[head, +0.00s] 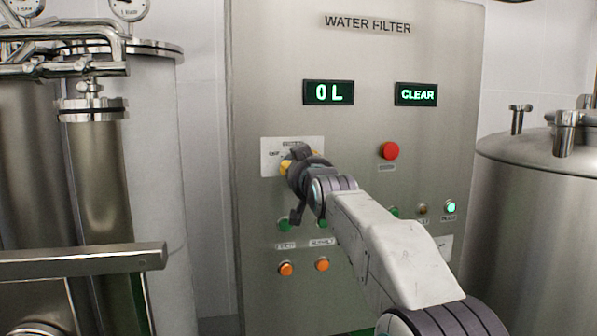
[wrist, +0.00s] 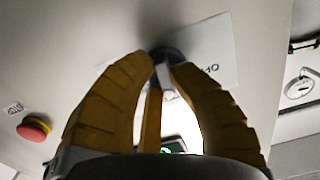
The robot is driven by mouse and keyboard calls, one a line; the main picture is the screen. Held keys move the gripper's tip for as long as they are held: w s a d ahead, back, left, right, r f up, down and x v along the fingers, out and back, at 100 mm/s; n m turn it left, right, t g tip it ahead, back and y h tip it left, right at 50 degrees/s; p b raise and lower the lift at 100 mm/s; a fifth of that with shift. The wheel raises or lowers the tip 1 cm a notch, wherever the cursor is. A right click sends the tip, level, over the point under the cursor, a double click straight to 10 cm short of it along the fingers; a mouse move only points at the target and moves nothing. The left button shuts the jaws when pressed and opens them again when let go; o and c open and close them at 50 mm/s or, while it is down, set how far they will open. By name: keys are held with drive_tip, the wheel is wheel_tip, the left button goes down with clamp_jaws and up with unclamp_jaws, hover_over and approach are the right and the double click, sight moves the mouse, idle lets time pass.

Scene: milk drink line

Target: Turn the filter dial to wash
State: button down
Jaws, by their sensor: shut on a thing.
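The filter dial (wrist: 164,75) shows in the wrist view as a pale grip on a dark round base. It sits on a white label plate (wrist: 213,45), with only a few letters in sight. My gripper (wrist: 165,68) has its yellow fingers closed around the dial grip. In the head view my gripper (head: 299,162) is at the label plate (head: 270,167) and hides the dial and most of its lettering. I cannot tell which mark the dial points at.
The steel water filter panel (head: 360,60) shows "0 L" (head: 328,92) and "CLEAR" (head: 416,94). A red button (head: 389,151) is right of my gripper; green and orange buttons (head: 286,269) are below. Steel tanks stand left (head: 95,180) and right (head: 540,210).

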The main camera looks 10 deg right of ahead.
drive_tip(key=m+b, duration=0.2)
drive_tip(key=m, duration=0.8)
drive_tip(key=shift+a+f, duration=0.1)
drive_tip(key=shift+a, duration=0.05)
drive_tip(key=shift+m, duration=0.3)
drive_tip(key=c, duration=1.1)
unclamp_jaws()
drive_tip(key=s, duration=1.2)
